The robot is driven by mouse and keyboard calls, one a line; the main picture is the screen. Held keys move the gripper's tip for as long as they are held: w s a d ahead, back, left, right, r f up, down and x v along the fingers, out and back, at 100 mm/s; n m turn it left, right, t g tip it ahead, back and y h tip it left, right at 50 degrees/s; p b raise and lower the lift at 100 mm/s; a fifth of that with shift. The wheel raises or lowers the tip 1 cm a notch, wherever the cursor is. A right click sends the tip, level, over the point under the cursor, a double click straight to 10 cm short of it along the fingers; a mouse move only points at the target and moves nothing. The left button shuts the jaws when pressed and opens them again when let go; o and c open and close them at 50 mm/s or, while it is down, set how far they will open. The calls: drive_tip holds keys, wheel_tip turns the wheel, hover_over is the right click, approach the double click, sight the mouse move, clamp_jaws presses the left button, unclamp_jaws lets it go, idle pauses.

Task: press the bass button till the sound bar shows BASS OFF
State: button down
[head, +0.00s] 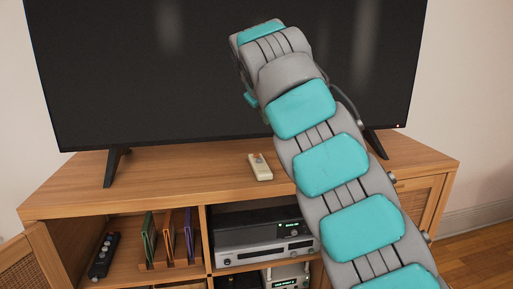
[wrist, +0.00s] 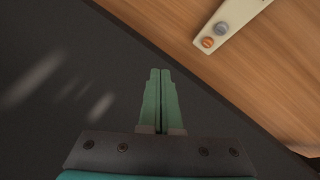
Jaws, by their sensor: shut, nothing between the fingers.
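A cream remote (head: 261,168) lies on the wooden cabinet top below the television in the head view. In the wrist view the end of the remote (wrist: 236,16) shows at the upper right, with an orange button (wrist: 208,43) and a grey-blue button (wrist: 221,28). I cannot read labels on them. My gripper (wrist: 160,72) is shut and empty, with its green fingers apart from the remote in the picture. In the head view my arm hides the fingers. I cannot make out a sound bar or a BASS readout.
The television (head: 150,70) stands on the cabinet (head: 190,185), behind my arm. A black remote (head: 103,255) and several upright thin cases (head: 170,240) are in the left compartment. A black unit with a green display (head: 255,228) sits on a silver receiver (head: 265,252).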

sight(257, 155)
drive_tip(key=shift+w+a+r+n+y, duration=0.15)
drive_tip(key=shift+a+r+n, duration=0.15)
drive_tip(key=shift+a, duration=0.4)
drive_tip(key=shift+s+a+r+n+y, duration=0.1)
drive_tip(key=shift+a+r+n+y, duration=0.2)
drive_tip(key=shift+a, duration=0.4)
drive_tip(key=shift+f, duration=0.1)
drive_tip(key=shift+d+f, duration=0.1)
drive_tip(key=shift+f, duration=1.1)
wheel_tip(257, 155, down, 6)
drive_tip(key=b, duration=0.6)
drive_tip(key=shift+f, duration=0.2)
drive_tip(key=shift+f+b, duration=0.3)
drive_tip(key=shift+b, duration=0.2)
drive_tip(key=shift+f+b, duration=0.35)
drive_tip(key=shift+b, duration=0.1)
idle(0.7)
drive_tip(key=shift+r, duration=0.1)
drive_tip(key=shift+r+p, duration=0.75)
